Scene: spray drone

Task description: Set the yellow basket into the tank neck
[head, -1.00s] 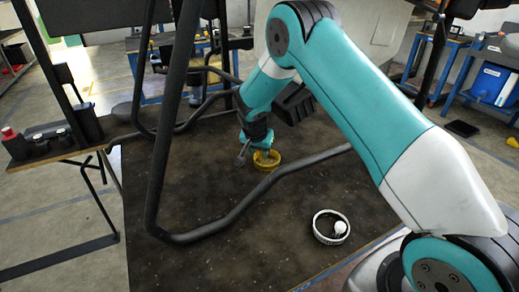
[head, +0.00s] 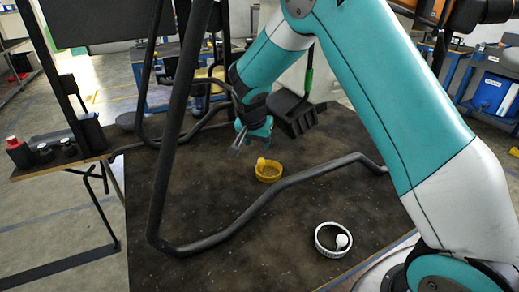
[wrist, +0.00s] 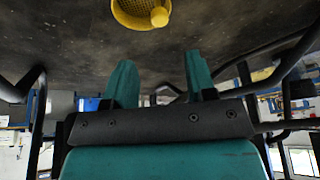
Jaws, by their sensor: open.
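The yellow basket (head: 268,174) stands on the dark tabletop. It is a shallow round cup with a small yellow knob at its rim. In the wrist view the basket (wrist: 133,14) shows at the top edge, beyond the fingertips and partly cut off. My gripper (head: 247,140) hangs above and just left of the basket, apart from it. In the wrist view my gripper (wrist: 161,78) has its two teal fingers spread, with nothing between them.
A bent black tube frame (head: 228,228) crosses the dark table (head: 185,195) in front of the basket. A side shelf with small bottles (head: 42,152) stands at left.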

